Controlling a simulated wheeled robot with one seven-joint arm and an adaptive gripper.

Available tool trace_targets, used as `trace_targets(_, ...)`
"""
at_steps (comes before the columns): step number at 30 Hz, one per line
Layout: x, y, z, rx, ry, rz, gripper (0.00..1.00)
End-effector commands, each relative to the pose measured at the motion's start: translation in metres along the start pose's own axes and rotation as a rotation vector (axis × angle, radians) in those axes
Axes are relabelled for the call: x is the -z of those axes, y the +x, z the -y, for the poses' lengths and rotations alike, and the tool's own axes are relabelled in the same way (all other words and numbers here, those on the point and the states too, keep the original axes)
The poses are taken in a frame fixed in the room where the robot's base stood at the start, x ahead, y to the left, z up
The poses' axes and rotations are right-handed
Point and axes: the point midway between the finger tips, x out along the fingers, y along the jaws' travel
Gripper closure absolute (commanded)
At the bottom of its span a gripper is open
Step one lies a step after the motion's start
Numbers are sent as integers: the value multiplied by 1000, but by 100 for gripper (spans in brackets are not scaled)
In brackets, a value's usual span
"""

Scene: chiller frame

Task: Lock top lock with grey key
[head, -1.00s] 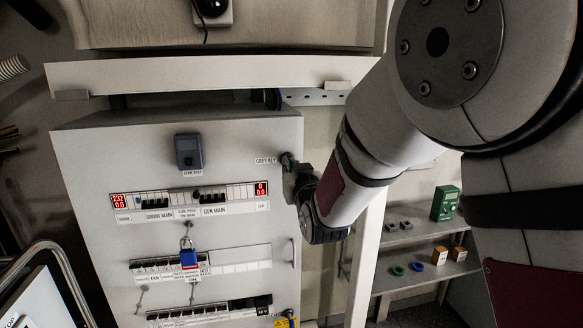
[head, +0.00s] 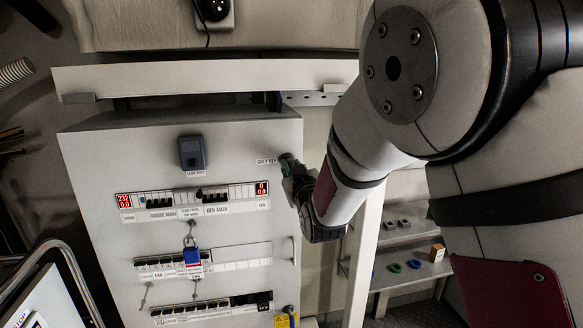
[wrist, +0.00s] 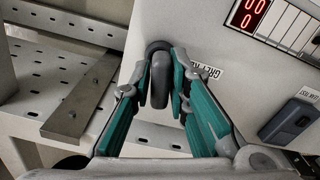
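The grey key (wrist: 161,83) is a dark grey rounded piece at the upper right edge of the white cabinet door. In the wrist view it sits between the two teal fingers of my gripper (wrist: 162,90), which are drawn close together with their pads against its sides. In the head view my gripper (head: 290,170) reaches this edge beside the "GREY KEY" label (head: 267,161). The label also shows in the wrist view (wrist: 206,69). The lock behind the key is mostly hidden, and its turn position is hard to tell.
The cabinet door (head: 110,155) carries breaker rows, red displays (head: 124,201), a dark grey box (head: 192,152) and a blue padlock (head: 192,255). A door handle (head: 294,250) is below my gripper. A shelf (head: 400,280) with small items stands at the right.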

Motion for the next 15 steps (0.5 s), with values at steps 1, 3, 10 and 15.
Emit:
trace_targets(1,1,-1,0,-1,-27,0,85)
trace_targets(3,2,-2,0,-1,-64,0,85)
trace_targets(10,1,-1,-1,-1,-166,-1,85)
trace_targets(15,1,0,-1,-1,-185,-2,85)
